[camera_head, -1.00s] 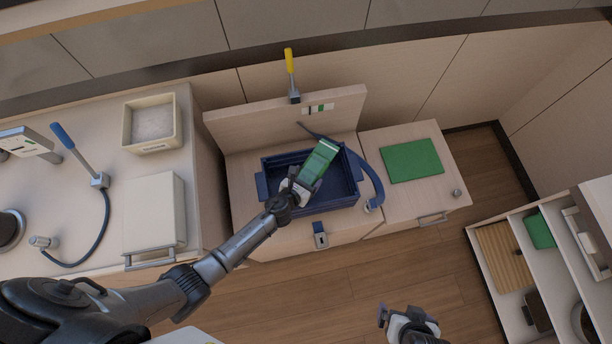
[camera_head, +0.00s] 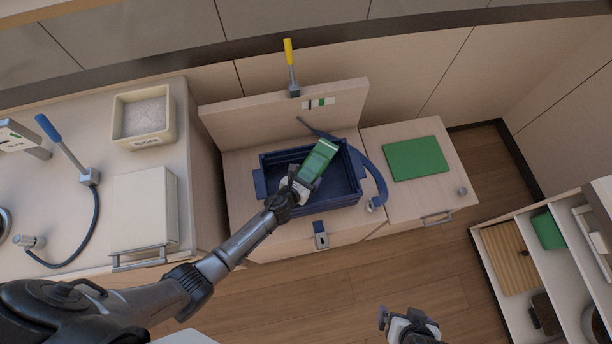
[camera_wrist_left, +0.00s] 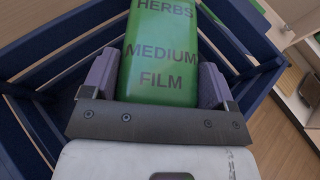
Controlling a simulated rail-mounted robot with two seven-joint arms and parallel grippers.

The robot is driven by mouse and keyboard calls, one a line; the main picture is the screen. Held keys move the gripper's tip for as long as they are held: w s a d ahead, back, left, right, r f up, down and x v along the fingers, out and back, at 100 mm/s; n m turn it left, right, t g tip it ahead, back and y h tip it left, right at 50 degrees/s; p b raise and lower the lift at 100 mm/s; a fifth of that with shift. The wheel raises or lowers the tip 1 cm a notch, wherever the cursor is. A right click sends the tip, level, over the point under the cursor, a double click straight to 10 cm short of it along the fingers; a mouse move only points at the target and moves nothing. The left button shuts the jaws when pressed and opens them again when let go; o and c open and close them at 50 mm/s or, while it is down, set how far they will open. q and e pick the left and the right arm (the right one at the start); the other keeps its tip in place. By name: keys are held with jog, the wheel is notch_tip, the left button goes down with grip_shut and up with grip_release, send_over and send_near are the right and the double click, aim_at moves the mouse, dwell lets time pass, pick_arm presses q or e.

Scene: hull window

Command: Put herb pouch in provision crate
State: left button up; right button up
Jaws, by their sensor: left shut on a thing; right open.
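The herb pouch (camera_head: 320,158) is green with a pale band. In the left wrist view the pouch (camera_wrist_left: 161,60) reads "HERBS MEDIUM FILM". My left gripper (camera_head: 303,181) is shut on its near end and holds it over the blue provision crate (camera_head: 345,199). The crate's slatted walls (camera_wrist_left: 38,70) surround the pouch in the left wrist view. Whether the pouch touches the crate floor I cannot tell. My right gripper (camera_head: 396,318) is open and empty at the bottom, over the floor, away from the crate.
A blue strap (camera_head: 373,181) curves along the crate's right side. A raised panel (camera_head: 235,125) stands behind it, with a yellow-handled lever (camera_head: 290,65). A green mat (camera_head: 415,159) lies to the right. A sugar bin (camera_head: 144,118) stands on the left counter.

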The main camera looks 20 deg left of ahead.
pick_arm(q)
jog(key=shift+f, duration=0.2)
jog(key=o, duration=1.1)
jog(key=shift+r, duration=0.1)
jog(key=shift+r, duration=0.25)
jog(key=p+v, duration=0.2)
jog(key=v, duration=1)
jog(key=shift+f+p, duration=0.2)
jog(key=shift+p, duration=0.15)
